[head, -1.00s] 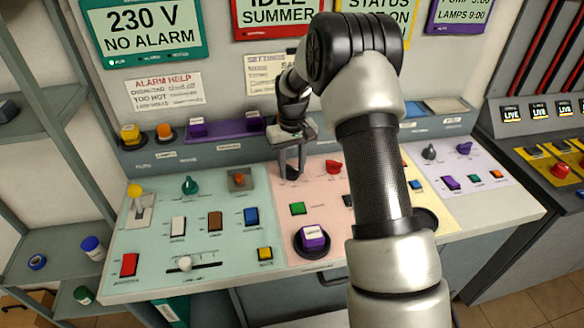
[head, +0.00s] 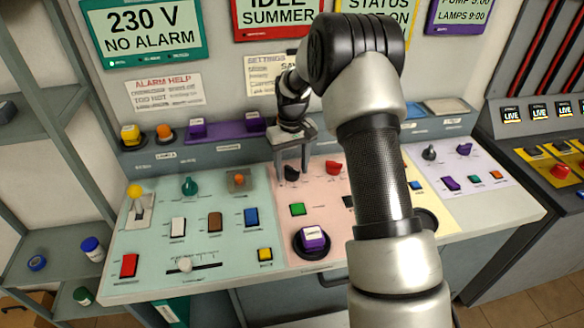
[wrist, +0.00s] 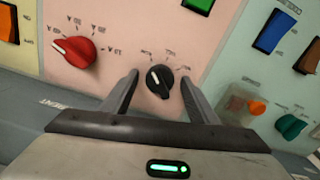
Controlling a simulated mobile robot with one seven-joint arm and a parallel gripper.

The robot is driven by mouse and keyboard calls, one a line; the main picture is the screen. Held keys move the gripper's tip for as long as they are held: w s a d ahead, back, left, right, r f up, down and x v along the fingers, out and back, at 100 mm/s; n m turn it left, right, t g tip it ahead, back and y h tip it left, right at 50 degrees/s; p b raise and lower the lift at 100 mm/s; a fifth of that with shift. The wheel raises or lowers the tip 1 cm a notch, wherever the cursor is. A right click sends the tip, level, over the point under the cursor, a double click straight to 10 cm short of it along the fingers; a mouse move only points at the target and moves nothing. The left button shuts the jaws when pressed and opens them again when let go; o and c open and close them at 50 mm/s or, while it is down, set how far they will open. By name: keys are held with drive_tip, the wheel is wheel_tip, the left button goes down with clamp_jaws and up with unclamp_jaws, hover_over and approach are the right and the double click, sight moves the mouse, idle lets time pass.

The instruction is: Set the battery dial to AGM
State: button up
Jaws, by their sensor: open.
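My gripper (head: 292,174) is open over this dial. In the wrist view, my gripper's fingers (wrist: 158,76) stand on either side of the dial with a visible gap at each side. Nothing is held.
A red dial (wrist: 75,52) with several labels is beside the black one. A green button (head: 297,209) and a purple button (head: 312,238) are nearer on the pink panel. The teal panel (head: 150,260) holds switches and a slider. My arm hides part of the console.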

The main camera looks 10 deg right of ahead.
sight(292, 168)
wheel_tip(292, 168, up, 18)
drive_tip(key=shift+f+p, duration=0.25)
drive_tip(key=shift+p, duration=0.1)
